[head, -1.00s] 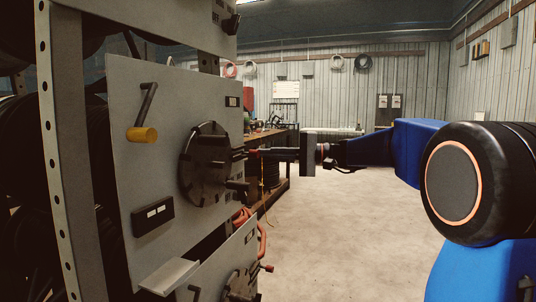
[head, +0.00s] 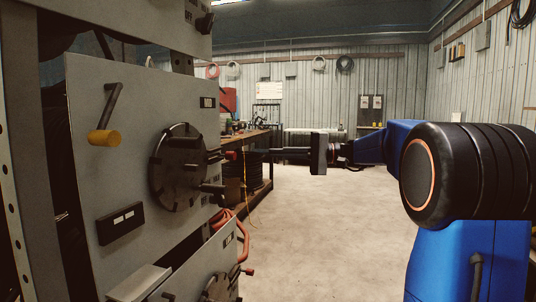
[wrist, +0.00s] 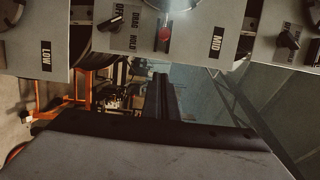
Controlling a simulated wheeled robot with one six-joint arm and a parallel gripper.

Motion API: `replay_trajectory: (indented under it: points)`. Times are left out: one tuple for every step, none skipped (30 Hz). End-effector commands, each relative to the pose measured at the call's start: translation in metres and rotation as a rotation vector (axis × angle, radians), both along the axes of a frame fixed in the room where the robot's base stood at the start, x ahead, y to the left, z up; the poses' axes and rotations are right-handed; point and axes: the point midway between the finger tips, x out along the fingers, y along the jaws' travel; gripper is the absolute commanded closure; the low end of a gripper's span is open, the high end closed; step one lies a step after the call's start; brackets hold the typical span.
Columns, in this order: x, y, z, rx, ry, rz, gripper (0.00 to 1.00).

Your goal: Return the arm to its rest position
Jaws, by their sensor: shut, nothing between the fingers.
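My gripper (head: 268,152) reaches leftward at mid-height in the head view, its dark fingers together and empty. Its tips are to the right of the grey machine panel (head: 88,195), apart in the picture from the round dark disc (head: 178,190) and its red-tipped peg. My blue and black arm fills the right side. In the wrist view, the closed fingers (wrist: 160,90) point toward panels labelled LOW (wrist: 46,55) and MID (wrist: 217,45). A red knob (wrist: 165,35) shows above the fingers. No held object is visible.
A yellow-handled crank (head: 104,137) sticks out from the panel. A lower panel with an orange-red hose (head: 232,228) stands below. A workbench (head: 250,140) is behind the gripper. The concrete floor (head: 320,220) in the middle is open.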

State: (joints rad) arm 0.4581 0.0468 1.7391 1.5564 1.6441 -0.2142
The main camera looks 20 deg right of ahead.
Motion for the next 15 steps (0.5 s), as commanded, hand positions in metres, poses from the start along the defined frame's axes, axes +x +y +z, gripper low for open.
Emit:
replay_trajectory:
  points:
    - [-0.0009,-0.0029,0.0000,0.000,0.000,-0.001,1.00]
    - [-0.0014,-0.0040,0.0000,0.000,0.000,-0.001,1.00]
    - [-0.0018,-0.0051,0.0000,0.000,0.000,-0.001,1.00]
    - [-0.0021,-0.0056,-0.0001,0.000,0.000,-0.001,1.00]
    - [-0.0022,-0.0059,-0.0001,0.000,0.000,-0.001,1.00]
    - [-0.0023,-0.0062,-0.0001,0.000,0.000,-0.001,1.00]
    - [-0.0023,-0.0062,-0.0001,0.000,0.000,-0.001,1.00]
    - [-0.0022,-0.0061,-0.0001,0.000,0.000,-0.001,1.00]
    - [-0.0022,-0.0060,-0.0001,0.000,0.000,-0.001,1.00]
    - [-0.0023,-0.0060,-0.0001,0.000,0.000,-0.001,1.00]
    - [-0.0022,-0.0060,-0.0001,0.000,0.000,-0.001,1.00]
    - [-0.0023,-0.0059,-0.0001,0.000,0.000,-0.001,1.00]
    - [-0.0023,-0.0059,-0.0001,0.000,0.000,-0.001,1.00]
    - [-0.0023,-0.0059,-0.0001,0.000,0.000,-0.001,1.00]
    - [-0.0022,-0.0058,-0.0002,0.000,0.000,-0.001,1.00]
